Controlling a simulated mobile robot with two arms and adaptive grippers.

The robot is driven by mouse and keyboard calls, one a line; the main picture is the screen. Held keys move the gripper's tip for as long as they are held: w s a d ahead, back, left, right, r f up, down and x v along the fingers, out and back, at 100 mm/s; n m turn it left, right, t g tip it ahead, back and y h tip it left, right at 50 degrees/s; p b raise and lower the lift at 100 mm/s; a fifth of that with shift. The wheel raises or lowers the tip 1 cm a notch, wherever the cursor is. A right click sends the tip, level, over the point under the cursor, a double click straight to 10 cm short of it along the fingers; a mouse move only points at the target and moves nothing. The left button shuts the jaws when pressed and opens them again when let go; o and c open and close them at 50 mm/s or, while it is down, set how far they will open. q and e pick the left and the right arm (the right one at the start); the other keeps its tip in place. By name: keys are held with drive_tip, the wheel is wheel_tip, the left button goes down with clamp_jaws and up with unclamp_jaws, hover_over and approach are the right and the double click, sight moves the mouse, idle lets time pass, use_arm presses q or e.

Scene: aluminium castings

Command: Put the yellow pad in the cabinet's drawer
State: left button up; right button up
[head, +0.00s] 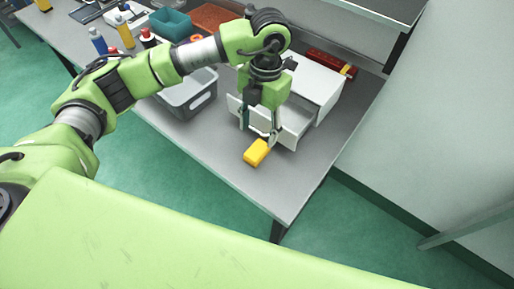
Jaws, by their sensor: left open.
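The yellow pad (257,152) lies on the grey table in front of the white cabinet (318,80). The cabinet's drawer (296,126) is pulled out toward the table's front, and my left arm hides part of it. My left gripper (259,137) points down just behind the pad, in front of the drawer. Its fingers are apart with nothing seen held between them. Whether a fingertip touches the pad is too small to tell. My right gripper is not in view.
A grey bin (190,97) stands left of the cabinet. Several bottles, a teal container (170,24) and a rust-coloured tray (213,17) are farther back. A red object (330,62) lies behind the cabinet. The table's front right corner (285,205) is clear.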

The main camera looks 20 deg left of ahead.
sight(257, 149)
use_arm(q)
drive_tip(key=shift+s+f, duration=0.1)
drive_tip(key=shift+f, duration=0.8)
drive_tip(key=f+p, duration=0.1)
drive_tip(key=f, duration=0.1)
drive_tip(key=f+p, duration=0.2)
drive_tip(key=shift+s+f, duration=0.2)
drive_tip(key=shift+f, duration=0.5)
drive_tip(key=c, duration=1.1)
drive_tip(key=shift+o, duration=0.2)
drive_tip(key=shift+r, duration=0.1)
